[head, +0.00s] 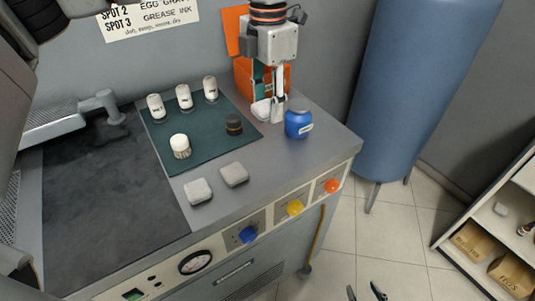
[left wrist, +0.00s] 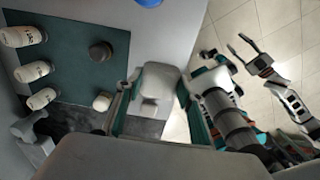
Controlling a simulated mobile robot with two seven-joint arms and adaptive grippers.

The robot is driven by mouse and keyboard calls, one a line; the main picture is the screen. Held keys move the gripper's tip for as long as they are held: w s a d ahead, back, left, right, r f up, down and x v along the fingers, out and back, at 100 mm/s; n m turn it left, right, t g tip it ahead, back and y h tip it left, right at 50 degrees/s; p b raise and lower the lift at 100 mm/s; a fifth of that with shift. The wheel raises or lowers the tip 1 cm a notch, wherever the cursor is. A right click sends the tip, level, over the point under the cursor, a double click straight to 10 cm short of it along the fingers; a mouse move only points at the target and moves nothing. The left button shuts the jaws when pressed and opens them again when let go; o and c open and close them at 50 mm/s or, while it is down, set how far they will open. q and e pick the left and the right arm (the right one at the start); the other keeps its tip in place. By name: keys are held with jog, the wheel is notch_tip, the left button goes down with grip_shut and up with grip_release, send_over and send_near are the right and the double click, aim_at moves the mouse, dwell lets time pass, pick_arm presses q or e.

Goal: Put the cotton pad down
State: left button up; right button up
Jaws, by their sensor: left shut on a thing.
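In the left wrist view my left gripper (left wrist: 157,112) has its two fingers on either side of a pale, rounded block, the cotton pad (left wrist: 156,83). It is shut on the pad. Two similar pale pads (head: 198,190) (head: 234,174) lie on the counter in front of the mat. My right gripper (head: 364,294) is open and empty over the floor; it also shows in the left wrist view (left wrist: 236,43).
Bare counter (head: 290,160) lies along the front.

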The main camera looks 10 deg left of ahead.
aim_at(268, 105)
pick_arm(q)
notch_tip(268, 105, down, 15)
dwell(0.5)
jog(key=shift+f, duration=0.2)
jog(key=o, duration=1)
jog(key=shift+o, duration=0.3)
jog(key=shift+r, duration=0.1)
notch_tip(268, 105, up, 12)
jog(key=shift+r, duration=0.15)
